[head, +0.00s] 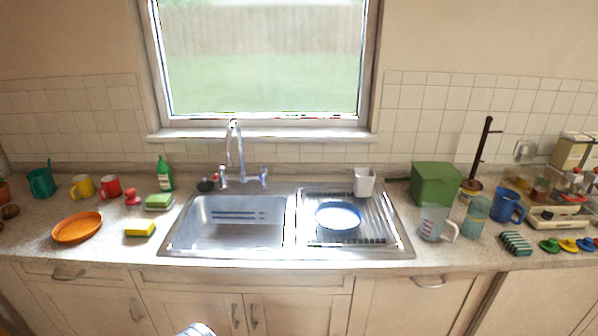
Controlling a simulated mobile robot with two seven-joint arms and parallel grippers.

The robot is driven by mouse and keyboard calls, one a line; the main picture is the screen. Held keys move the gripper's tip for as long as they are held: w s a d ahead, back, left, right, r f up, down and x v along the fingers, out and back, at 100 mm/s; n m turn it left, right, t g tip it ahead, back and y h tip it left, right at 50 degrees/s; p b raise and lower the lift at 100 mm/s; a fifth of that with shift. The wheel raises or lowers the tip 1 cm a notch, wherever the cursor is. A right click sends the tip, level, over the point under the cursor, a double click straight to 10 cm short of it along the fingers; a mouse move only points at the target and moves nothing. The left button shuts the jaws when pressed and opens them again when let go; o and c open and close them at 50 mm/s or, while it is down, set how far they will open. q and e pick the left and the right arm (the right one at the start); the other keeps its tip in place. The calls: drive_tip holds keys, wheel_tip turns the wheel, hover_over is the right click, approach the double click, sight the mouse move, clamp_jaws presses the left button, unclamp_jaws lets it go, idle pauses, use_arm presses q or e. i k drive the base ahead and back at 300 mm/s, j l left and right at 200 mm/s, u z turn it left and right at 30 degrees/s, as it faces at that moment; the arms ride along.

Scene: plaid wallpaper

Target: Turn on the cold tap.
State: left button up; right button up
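A chrome mixer tap (235,150) with a tall curved spout stands behind the sink basin, below the window. Its right handle (263,176) has a bluish tint, which suggests the cold side. Its left handle (222,178) has a small reddish spot near it. The handles are too small to tell how far either is turned, and no running water is visible. The steel sink basin (180,237) lies in front of the tap. Neither of my grippers shows in the head view.
A blue-rimmed plate (339,215) lies on the drainer right of the basin, with a white cup (364,183) behind. A green bottle (165,174), sponge (140,229) and orange plate (78,227) are on the left. A green box (435,184) and jugs crowd the right.

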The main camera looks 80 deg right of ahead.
sight(264, 169)
drive_tip(key=z, duration=2.45)
drive_tip(key=j+z, duration=0.2)
drive_tip(key=z, duration=0.2)
drive_tip(key=j+z, duration=0.2)
drive_tip(key=z, duration=0.15)
drive_tip(key=j+z, duration=0.2)
drive_tip(key=z, duration=0.2)
drive_tip(key=i, duration=0.05)
